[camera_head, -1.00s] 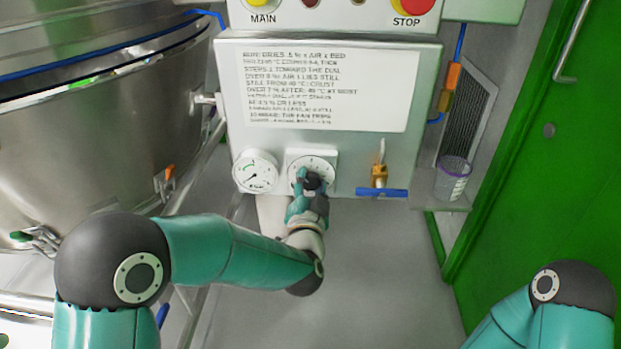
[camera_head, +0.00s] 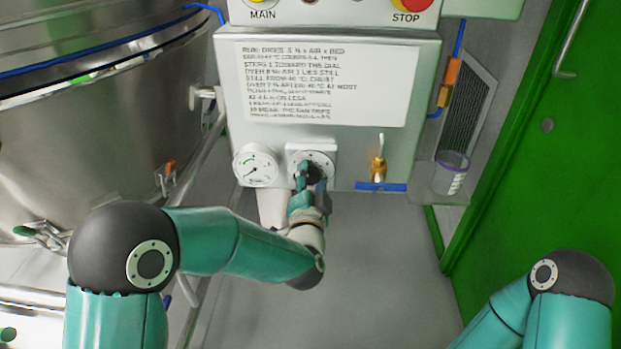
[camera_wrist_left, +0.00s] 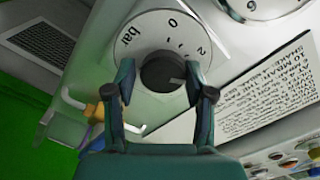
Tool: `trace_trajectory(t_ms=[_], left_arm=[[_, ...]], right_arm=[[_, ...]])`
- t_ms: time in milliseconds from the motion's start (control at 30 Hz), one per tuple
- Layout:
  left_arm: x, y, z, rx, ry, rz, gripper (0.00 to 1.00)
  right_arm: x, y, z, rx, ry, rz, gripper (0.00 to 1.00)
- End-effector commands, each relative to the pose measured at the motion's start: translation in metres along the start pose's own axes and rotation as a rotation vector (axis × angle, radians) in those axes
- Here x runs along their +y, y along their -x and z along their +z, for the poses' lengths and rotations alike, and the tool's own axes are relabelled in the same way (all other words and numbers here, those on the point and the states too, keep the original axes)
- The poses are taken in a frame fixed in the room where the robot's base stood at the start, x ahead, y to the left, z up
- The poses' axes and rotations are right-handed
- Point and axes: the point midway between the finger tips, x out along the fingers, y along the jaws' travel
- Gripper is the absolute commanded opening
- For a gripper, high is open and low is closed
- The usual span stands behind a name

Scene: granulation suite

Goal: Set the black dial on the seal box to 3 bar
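The black dial (camera_head: 314,172) sits on a white scale plate at the lower front of the grey seal box (camera_head: 345,140). In the left wrist view the black dial (camera_wrist_left: 160,72) is round, with "bar", 0 and 2 readable on its scale. A pale mark on the knob points toward the right-hand finger, beyond the 2; the scale there is hidden. My left gripper (camera_head: 308,182) is at the dial. In the left wrist view its fingers (camera_wrist_left: 158,84) straddle the knob, with a gap showing at the left finger; the right finger is close to it. My right gripper is out of view.
A white pressure gauge (camera_head: 255,165) is left of the dial. A brass valve with a blue handle (camera_head: 381,187) is to the right, then a clear cup (camera_head: 451,173) on a ledge. A steel vessel (camera_head: 90,130) fills the left; a green door (camera_head: 545,170) is at right.

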Motion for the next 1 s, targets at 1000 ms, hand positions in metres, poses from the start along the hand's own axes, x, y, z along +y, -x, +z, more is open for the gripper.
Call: trace_trajectory(t_ms=[1000], left_arm=[[0.001,0.096,0.001,-0.001,0.001,0.0,0.7]], right_arm=[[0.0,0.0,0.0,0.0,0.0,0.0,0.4]])
